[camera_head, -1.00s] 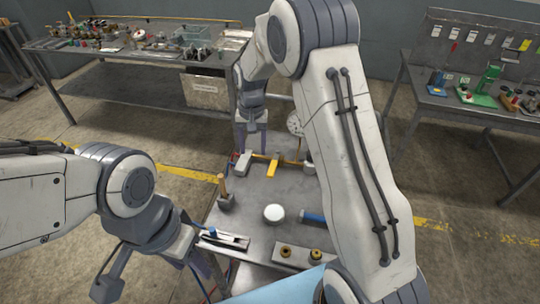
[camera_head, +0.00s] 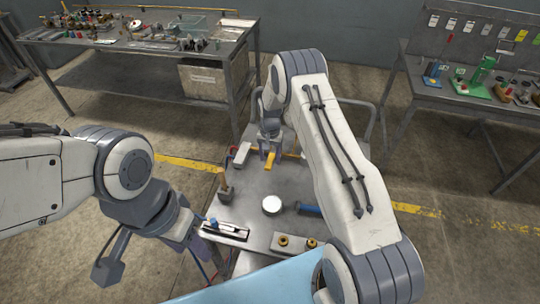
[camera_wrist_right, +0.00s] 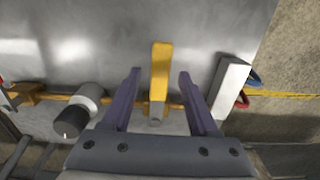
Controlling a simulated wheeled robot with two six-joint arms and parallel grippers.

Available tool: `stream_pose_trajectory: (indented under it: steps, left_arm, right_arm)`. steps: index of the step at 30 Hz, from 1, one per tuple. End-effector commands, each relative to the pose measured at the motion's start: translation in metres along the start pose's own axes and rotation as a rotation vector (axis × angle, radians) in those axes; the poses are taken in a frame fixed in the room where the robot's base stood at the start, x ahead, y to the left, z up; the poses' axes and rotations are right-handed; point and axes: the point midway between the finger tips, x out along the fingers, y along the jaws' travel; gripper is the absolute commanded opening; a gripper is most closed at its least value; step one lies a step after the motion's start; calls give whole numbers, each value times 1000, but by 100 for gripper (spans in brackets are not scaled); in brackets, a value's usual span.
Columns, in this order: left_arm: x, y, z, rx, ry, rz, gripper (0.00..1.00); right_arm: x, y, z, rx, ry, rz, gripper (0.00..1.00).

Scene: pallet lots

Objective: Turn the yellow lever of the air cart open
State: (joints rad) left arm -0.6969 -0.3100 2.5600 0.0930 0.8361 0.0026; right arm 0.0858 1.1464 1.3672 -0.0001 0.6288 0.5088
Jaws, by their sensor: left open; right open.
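The yellow lever (camera_head: 270,160) stands out from the far part of the grey air cart (camera_head: 290,184). In the right wrist view the lever (camera_wrist_right: 160,68) lies crosswise to the thin yellow pipe behind it. My right gripper (camera_wrist_right: 160,76) is open, its two purple fingers on either side of the lever with a gap on each side. In the head view the right gripper (camera_head: 271,146) is at the lever and hides part of the pipe. My left gripper (camera_head: 197,243) is open at the cart's near left edge, apart from the lever and partly hidden by its wrist.
A white block (camera_wrist_right: 231,86) and a dark-capped cylinder (camera_wrist_right: 79,110) flank the lever. A white round disc (camera_head: 272,204), a blue cylinder (camera_head: 309,209) and a plate with brass fittings (camera_head: 296,243) are on the cart. Cluttered benches stand behind.

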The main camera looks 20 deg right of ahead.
Motion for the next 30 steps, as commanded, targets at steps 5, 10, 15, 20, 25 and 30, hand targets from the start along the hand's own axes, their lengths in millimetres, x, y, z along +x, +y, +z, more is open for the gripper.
stream_pose_trajectory:
  steps: [5, 10, 15, 20, 25, 30]
  left_arm:
    - [-2, 0, 0, 0, 0, 0, 50]
    - [-1, 0, 0, 0, 0, 0, 50]
    - [-1, 0, 0, 0, 0, 0, 50]
    - [-1, 0, 0, 0, 0, 0, 50]
    - [-1, 0, 0, 0, 0, 0, 50]
    - [-2, 0, 0, 0, 0, 0, 50]
  right_arm:
    - [6, 0, 0, 0, 1, -1, 60]
    - [6, 0, 0, 0, 1, -1, 60]
    - [5, 0, 0, 0, 1, -1, 0]
    - [5, 0, 0, 0, 1, 0, 0]
    - [5, 0, 0, 0, 1, 0, 0]
    - [5, 0, 0, 0, 0, 0, 0]
